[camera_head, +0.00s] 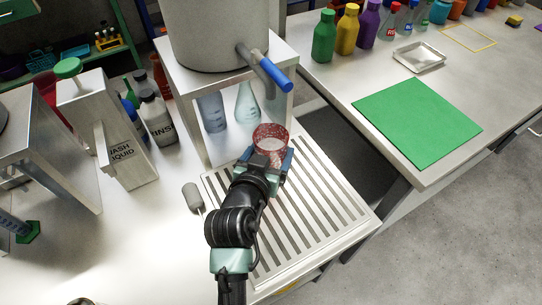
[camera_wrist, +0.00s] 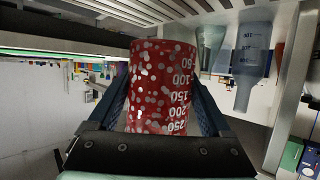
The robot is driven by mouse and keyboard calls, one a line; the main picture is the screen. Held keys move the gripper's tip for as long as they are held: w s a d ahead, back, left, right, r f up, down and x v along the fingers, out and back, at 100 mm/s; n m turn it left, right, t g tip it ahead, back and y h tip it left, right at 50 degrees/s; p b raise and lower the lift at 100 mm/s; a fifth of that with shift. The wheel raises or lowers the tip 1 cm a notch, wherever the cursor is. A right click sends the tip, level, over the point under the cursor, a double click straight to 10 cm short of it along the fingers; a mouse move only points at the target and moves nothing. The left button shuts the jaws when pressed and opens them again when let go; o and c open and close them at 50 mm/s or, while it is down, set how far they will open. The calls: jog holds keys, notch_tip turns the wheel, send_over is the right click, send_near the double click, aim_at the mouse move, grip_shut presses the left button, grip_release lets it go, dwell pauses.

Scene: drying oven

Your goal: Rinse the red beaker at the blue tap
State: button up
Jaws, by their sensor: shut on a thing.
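A red beaker with pale speckles and white volume marks shows in the head view (camera_head: 270,138) and large in the wrist view (camera_wrist: 160,85). My gripper (camera_head: 268,160) is shut on the beaker, with one finger on each side of it in the wrist view (camera_wrist: 162,110). The blue tap (camera_head: 275,74) sticks out from a large grey tank (camera_head: 205,35) on a metal stand. In the head view the beaker is below the tap and slightly towards me, over a slatted drain grate (camera_head: 325,205). No water stream is visible.
A conical flask (camera_head: 247,104) and a bluish bottle (camera_head: 212,110) stand under the tank stand (camera_head: 185,85). A wash liquid dispenser (camera_head: 115,135) and a rinse bottle (camera_head: 157,118) are at left. A green mat (camera_head: 417,118) and metal tray (camera_head: 419,57) lie on the right bench.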

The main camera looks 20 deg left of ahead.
aim_at(271, 127)
jog(key=shift+r+p, duration=0.35)
jog(key=shift+r, duration=1.35)
notch_tip(271, 127, up, 4)
jog(key=p, duration=0.4)
jog(key=shift+r, duration=0.25)
